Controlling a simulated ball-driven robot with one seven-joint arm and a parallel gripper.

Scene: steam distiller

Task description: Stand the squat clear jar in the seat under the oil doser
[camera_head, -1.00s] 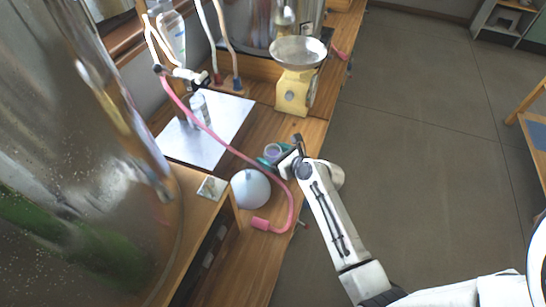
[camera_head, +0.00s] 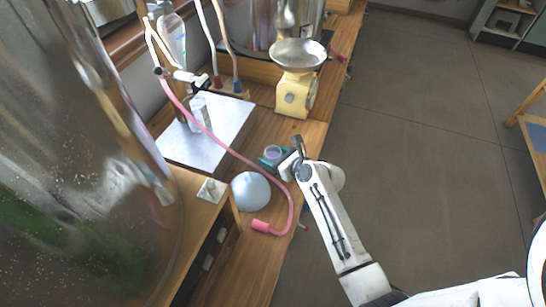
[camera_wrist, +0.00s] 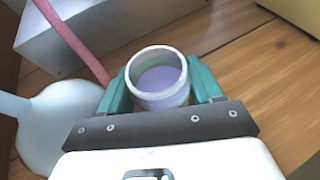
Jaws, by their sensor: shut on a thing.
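The squat clear jar (camera_wrist: 163,98), with a pale rim and a purplish inside, sits between the teal fingers of my gripper (camera_wrist: 162,92) in the wrist view. My gripper is shut on it. In the head view the jar (camera_head: 271,153) shows small at the tip of my gripper (camera_head: 277,157), over the wooden bench near the right edge of a pale metal platform (camera_head: 226,137). A clear bulb-shaped glass piece (camera_head: 173,42), possibly the oil doser, hangs at upper left. I cannot make out the seat under it clearly.
A pink hose (camera_head: 238,154) crosses the platform and bench close to my gripper. A pale round dome (camera_head: 251,192) lies close by. A clear bottle (camera_head: 200,114) stands on the platform. A yellow scale (camera_head: 292,97) stands behind. A large glass vessel (camera_head: 80,160) fills the left.

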